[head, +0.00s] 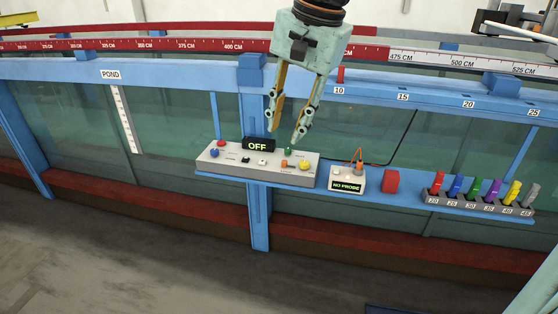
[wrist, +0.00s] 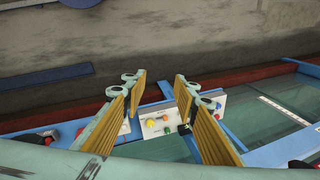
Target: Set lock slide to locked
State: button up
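The grey control panel (head: 235,166) sits on a blue shelf against the flume and has a black display reading OFF (head: 258,145). A small orange piece (head: 284,163), probably the lock slide, is on its right part, left of the yellow knob (head: 304,165). The label beside it is too small to read, and I cannot tell its setting. My gripper (head: 284,134) is open and empty above the panel's right half, fingers pointing down, apart from the panel. In the wrist view the panel (wrist: 148,115) shows between the open fingers (wrist: 158,82).
A green control (head: 288,149) stands behind the orange piece. To the right are a NO PROBE box (head: 347,180) with an orange cable, a red block (head: 391,181) and a rack (head: 476,206) of several coloured pieces. The blue flume rail (head: 180,70) runs behind.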

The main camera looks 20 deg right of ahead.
jog(key=w+d+f+m+p, duration=0.1)
jog(key=w+d+m, duration=0.1)
jog(key=w, duration=0.3)
jog(key=w+d+f+m, duration=0.2)
jog(key=w, duration=0.4)
jog(key=m+y+p, duration=0.2)
jog(key=m+p, duration=0.3)
jog(key=m, duration=0.6)
send_over(285, 161)
jog(key=s+d, duration=0.4)
notch_tip(285, 161, down, 20)
jog(key=f, duration=0.1)
jog(key=shift+w+d+f, duration=0.25)
jog(key=shift+w+f, duration=0.05)
jog(key=shift+w, duration=0.1)
jog(key=shift+f, duration=0.15)
jog(key=shift+a+x, duration=0.15)
jog(key=shift+x, duration=3.2)
jog(key=shift+a+x, duration=0.1)
jog(key=shift+x, duration=3.3)
jog(key=shift+s, duration=0.15)
